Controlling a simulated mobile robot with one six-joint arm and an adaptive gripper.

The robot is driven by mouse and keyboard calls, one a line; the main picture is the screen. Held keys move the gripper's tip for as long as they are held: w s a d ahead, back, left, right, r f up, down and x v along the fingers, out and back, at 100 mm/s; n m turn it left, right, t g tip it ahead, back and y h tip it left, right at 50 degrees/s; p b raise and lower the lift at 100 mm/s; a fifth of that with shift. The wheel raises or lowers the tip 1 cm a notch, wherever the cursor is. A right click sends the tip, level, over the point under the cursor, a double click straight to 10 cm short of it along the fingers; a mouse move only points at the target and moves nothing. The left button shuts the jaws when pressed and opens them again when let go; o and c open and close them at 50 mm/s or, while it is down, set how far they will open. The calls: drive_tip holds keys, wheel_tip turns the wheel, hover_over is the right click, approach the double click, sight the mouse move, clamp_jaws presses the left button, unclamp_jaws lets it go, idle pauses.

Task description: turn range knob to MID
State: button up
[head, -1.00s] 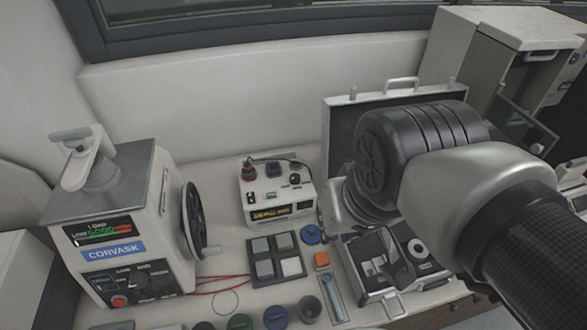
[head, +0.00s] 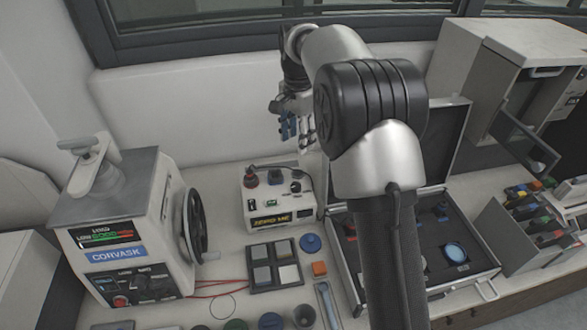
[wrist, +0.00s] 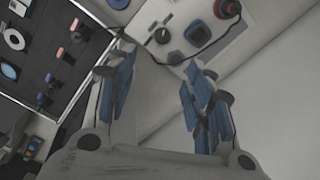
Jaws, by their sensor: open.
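The press (head: 120,225) at left has a dark front panel with another black knob (head: 142,281). Labels are too small to tell which knob is for range. My gripper (head: 286,127) is above and behind the instrument box, open and empty. Its blue-padded fingers (wrist: 156,100) are apart from both knobs.
An open case (head: 470,280) with dark foam and small parts lies right of the box, below my arm. A tray of grey tiles (head: 275,290) lies in front. The press's handwheel (head: 196,225) sticks out rightward. The wall and window rise close behind.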

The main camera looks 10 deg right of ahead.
sight(296, 185)
drive_tip(key=shift+m, duration=0.3)
drive_tip(key=f+b, duration=0.1)
drive_tip(key=f, duration=0.5)
drive_tip(key=f+b, duration=0.2)
drive_tip(key=f, duration=0.4)
drive_tip(key=w+f+b, duration=0.1)
drive_tip(key=f, duration=0.6)
drive_tip(key=shift+c, duration=0.5)
drive_tip(key=c, duration=1)
